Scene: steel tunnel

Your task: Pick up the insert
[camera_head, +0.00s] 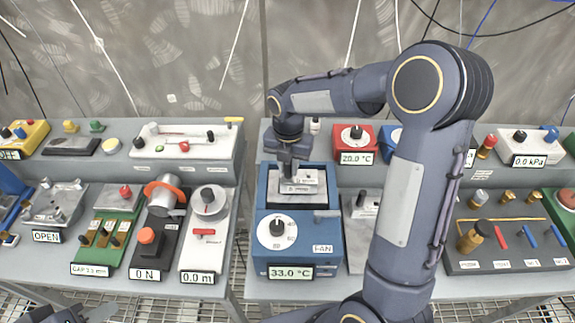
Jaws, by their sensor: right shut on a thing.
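The insert (312,184) is a light grey metal block with a small label. It sits at the top recess of the blue unit (287,229), which has a white dial, a FAN label and a 33.0 °C display. My right gripper (290,176) comes down from above and is shut on the insert, covering part of it. I cannot tell whether the insert is clear of the recess. A dark part of my left arm or gripper (68,314) shows at the bottom left edge; its fingers cannot be made out.
A red 20.0 °C unit (354,142) stands behind to the right. A white 0.0 m unit (205,230) and an orange-ringed unit (163,195) stand on the left bench. A gap separates the benches. My right arm hides much of the right bench.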

